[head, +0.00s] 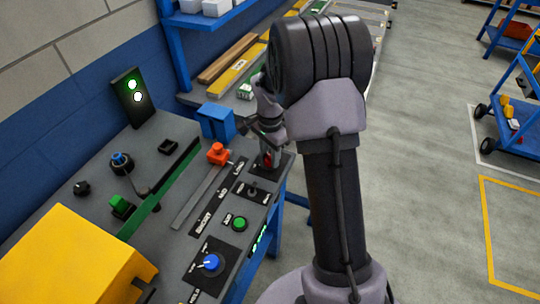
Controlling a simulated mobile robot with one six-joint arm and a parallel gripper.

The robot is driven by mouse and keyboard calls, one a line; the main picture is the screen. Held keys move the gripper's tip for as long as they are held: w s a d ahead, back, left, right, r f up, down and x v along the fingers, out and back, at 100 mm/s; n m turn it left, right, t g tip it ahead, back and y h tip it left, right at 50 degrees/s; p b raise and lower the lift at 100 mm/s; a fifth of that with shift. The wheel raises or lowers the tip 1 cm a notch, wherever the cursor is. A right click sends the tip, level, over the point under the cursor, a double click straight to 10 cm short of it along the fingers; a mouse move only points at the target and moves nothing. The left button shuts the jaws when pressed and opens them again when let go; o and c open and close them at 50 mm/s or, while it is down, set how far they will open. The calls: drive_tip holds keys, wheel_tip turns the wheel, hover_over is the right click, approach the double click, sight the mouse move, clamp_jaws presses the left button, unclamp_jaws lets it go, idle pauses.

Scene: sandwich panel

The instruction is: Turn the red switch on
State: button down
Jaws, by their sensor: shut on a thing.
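The red switch (267,161) stands on a dark plate near the right end of the grey panel (188,219). Only a small red part of it shows below my gripper. My gripper (267,150) is over this switch, its fingers pointing down and shut on it. My wrist and the fingers hide the upper part of the switch, so its exact position cannot be read.
An orange-red knob (218,153) on a slider track, a small toggle (252,190), a green button (239,223) and a blue knob (211,262) sit close by. A blue block (216,122) stands behind. A yellow box (75,262) covers the front left. Open floor lies right.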

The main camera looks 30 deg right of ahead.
sight(270, 156)
idle(0.4)
drive_tip(key=c, duration=1)
unclamp_jaws()
drive_tip(key=shift+r, duration=0.1)
wheel_tip(270, 156, up, 17)
drive_tip(key=p, duration=0.7)
drive_tip(key=shift+r, duration=0.1)
